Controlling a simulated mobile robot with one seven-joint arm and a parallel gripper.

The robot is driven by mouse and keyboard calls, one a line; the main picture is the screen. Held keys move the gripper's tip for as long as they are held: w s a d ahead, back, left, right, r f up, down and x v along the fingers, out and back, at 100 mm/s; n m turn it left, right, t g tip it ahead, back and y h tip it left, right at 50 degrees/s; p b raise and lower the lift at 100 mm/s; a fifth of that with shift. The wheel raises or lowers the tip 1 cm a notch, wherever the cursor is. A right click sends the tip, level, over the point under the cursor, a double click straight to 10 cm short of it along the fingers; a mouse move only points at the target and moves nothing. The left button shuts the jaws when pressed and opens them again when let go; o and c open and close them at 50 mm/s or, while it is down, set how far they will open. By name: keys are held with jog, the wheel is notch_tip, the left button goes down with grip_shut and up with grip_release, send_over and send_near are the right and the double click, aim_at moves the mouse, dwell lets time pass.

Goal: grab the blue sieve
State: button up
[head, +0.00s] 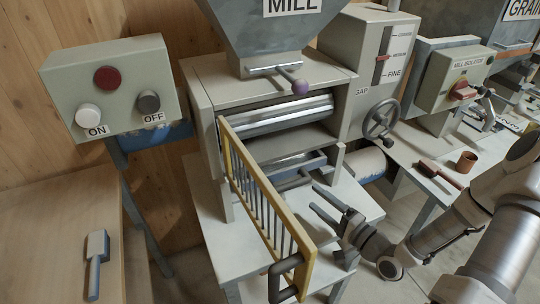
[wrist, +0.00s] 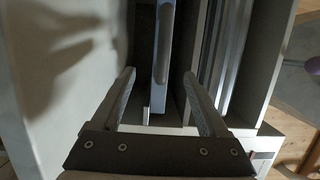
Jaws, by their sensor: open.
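The blue sieve (head: 303,163) appears as a narrow bluish edge in the mill's lower opening, under the rollers, with a dark grey bar handle in front of it. Most of it is hidden inside the housing. In the wrist view a pale blue slotted front (wrist: 162,62), which looks like the sieve, lies between the fingers' lines. My gripper (head: 316,199) is open and empty, just in front of and to the right of the opening. Its spread fingers also show in the wrist view (wrist: 158,76), one on each side of the blue part. I cannot tell whether they touch it.
A yellow barred guard (head: 262,190) stands swung out left of my gripper. A handwheel (head: 380,118) is at the right of the mill. A blue-grey handled tool (head: 97,262) lies on the left table. A brush (head: 440,174) and brown cup (head: 466,161) are on the right bench.

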aim_at(289, 173)
jog(key=x, duration=0.8)
jog(key=shift+a, duration=0.1)
jog(key=shift+r+b+x, duration=0.15)
jog(key=shift+b+x, duration=0.05)
jog(key=shift+x, duration=1.3)
jog(key=shift+r+b+x, duration=0.1)
jog(key=shift+b+x, duration=0.05)
jog(key=shift+x, duration=1.35)
grip_shut()
jog(key=shift+w+r, duration=0.1)
